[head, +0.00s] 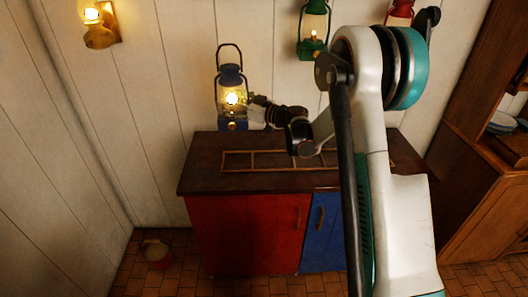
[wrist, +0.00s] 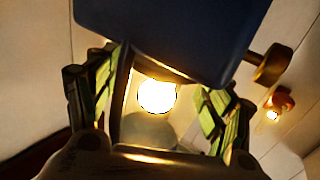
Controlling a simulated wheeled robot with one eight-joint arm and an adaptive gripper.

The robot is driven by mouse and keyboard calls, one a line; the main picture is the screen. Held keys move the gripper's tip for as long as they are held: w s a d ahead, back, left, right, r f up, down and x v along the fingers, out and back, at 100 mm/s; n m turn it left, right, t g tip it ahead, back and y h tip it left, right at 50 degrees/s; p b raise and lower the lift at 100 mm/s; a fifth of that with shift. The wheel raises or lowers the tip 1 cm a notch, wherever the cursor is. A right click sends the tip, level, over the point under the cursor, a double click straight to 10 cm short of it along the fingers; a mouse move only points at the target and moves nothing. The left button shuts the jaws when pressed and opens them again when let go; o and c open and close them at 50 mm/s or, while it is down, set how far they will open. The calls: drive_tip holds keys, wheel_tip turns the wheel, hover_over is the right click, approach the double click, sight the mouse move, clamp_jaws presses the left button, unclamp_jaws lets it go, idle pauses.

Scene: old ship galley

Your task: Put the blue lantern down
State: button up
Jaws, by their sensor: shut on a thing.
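The blue lantern (head: 231,78) is lit and upright at the back left of the cabinet top (head: 200,165), its wire handle raised. My gripper (head: 250,113) reaches it from the right and is shut on its lower body. Whether its base touches the top or hangs slightly above it, I cannot tell. In the wrist view the lantern's dark blue part (wrist: 170,35) fills the upper middle, with a brass knob at its right. The glowing glass sits between my two green-padded fingers (wrist: 157,118).
A low wooden frame with compartments (head: 240,168) lies on the cabinet top, partly behind my arm. A green lantern (head: 313,28) and a red lantern (head: 400,12) are up at the wall. A lit wall lamp (head: 100,30) is at left. A small bucket (head: 157,254) stands on the floor.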

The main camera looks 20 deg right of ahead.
wheel_tip(320, 180, down, 20)
drive_tip(key=b, duration=0.6)
drive_tip(key=shift+r, duration=0.25)
drive_tip(key=shift+f+b, duration=0.2)
drive_tip(key=shift+b, duration=0.15)
drive_tip(key=o, duration=1.8)
drive_tip(key=p+v, duration=0.1)
drive_tip(key=v, duration=0.3)
drive_tip(key=p+v, duration=0.1)
drive_tip(key=v, duration=0.3)
drive_tip(key=p+v, duration=0.1)
drive_tip(key=v, duration=0.3)
drive_tip(key=shift+a+r, duration=0.1)
drive_tip(key=shift+r, duration=0.2)
